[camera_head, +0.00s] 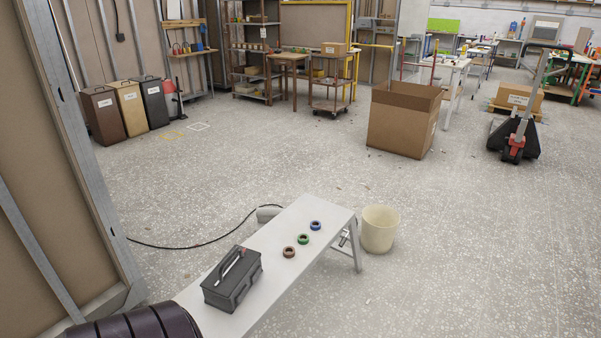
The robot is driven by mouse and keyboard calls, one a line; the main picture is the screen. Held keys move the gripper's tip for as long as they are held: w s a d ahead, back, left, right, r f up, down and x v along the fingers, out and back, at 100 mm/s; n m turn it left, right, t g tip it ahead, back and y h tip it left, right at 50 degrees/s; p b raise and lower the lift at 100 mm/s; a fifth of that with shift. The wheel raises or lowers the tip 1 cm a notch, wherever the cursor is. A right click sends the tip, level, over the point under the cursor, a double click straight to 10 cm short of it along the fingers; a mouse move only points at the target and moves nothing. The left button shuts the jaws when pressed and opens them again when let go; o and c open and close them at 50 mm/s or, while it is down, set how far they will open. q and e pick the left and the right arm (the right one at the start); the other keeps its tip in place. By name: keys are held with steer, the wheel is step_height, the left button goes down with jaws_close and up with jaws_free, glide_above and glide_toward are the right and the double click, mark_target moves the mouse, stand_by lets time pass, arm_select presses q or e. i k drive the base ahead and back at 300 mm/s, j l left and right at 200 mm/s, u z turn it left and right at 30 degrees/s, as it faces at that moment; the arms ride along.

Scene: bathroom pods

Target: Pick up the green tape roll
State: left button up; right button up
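The green tape roll (303,239) lies flat on a narrow white bench (268,240) in the lower middle of the head view. A blue tape roll (315,225) lies just beyond it, towards the bench's far end. A brown tape roll (289,252) lies just nearer, on the side of the toolbox. The three rolls stand apart in a slanting row. Neither of my grippers shows in the view.
A dark grey toolbox (232,278) sits on the bench's near part. A cream bucket (379,229) stands on the floor right of the bench. A black cable (190,246) runs on the floor to the left. A large open carton (404,120) stands farther back, with clear floor between.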

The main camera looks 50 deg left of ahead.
mark_target(302, 235)
steer(key=i+u, duration=0.9)
steer(key=i+l+u, duration=0.2)
steer(key=u, duration=0.25)
steer(key=i+l+u, duration=0.45)
steer(key=k+j, duration=0.05)
steer(key=j, duration=0.05)
